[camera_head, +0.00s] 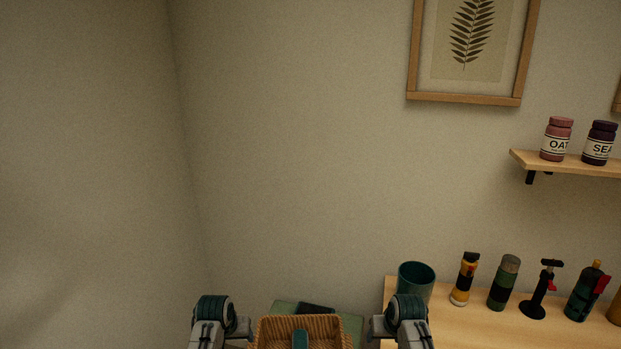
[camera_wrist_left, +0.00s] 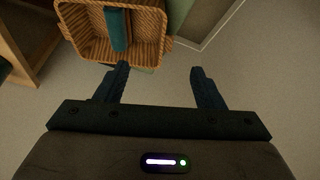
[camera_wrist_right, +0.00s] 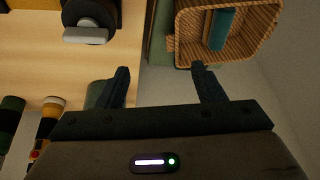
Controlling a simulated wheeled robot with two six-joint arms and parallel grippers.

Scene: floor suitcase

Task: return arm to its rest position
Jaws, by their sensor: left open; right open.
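My left gripper (camera_wrist_left: 160,68) is open in the left wrist view, with nothing between its two dark fingers. My right gripper (camera_wrist_right: 160,68) is also open and empty in the right wrist view. In the head view my two arms show at the bottom edge, one on each side of a wicker basket (camera_head: 335,328); the fingers cannot be made out there. The basket also shows beyond the fingers in the left wrist view (camera_wrist_left: 155,22) and the right wrist view (camera_wrist_right: 262,18).
A teal thing (camera_head: 300,340) lies in the basket. A green surface (camera_head: 352,326) lies behind it. A wooden worktop (camera_head: 480,325) at the right bears a dark green cup (camera_head: 416,275) and several bottles and tools. A wall shelf (camera_head: 560,163) holds two jars. The left wall area is clear.

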